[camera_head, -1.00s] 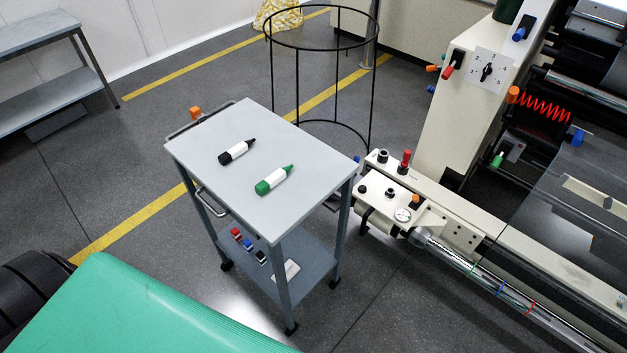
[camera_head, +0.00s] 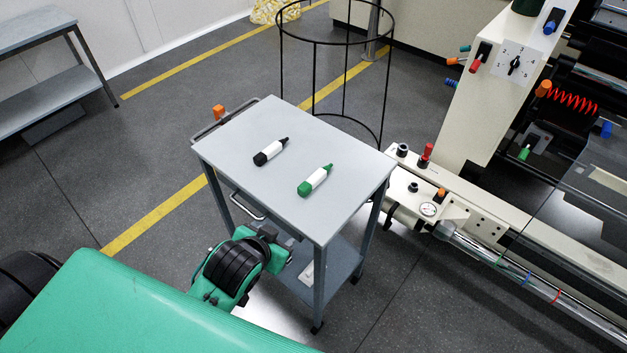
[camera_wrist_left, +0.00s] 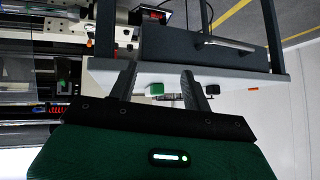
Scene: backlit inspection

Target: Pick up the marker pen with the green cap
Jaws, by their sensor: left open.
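The marker pen with the green cap (camera_head: 315,180) lies on the top of the grey cart (camera_head: 350,165), near its front right side. Its body is white with green ends. In the left wrist view, which looks upside down, its green end (camera_wrist_left: 155,89) shows between my fingers, beyond them. My left gripper (camera_wrist_left: 157,82) is open and empty, apart from the pen. In the head view my left arm is beside the cart's near left side, below the top; its fingers are hard to make out there. My right gripper is not in view.
A black-capped marker (camera_head: 270,151) lies left of the green one; its dark end (camera_wrist_left: 212,89) shows in the wrist view. The cart has a side handle (camera_head: 248,206) near my left arm. A machine (camera_head: 480,215) stands right of the cart, a black wire hoop frame (camera_head: 283,70) behind.

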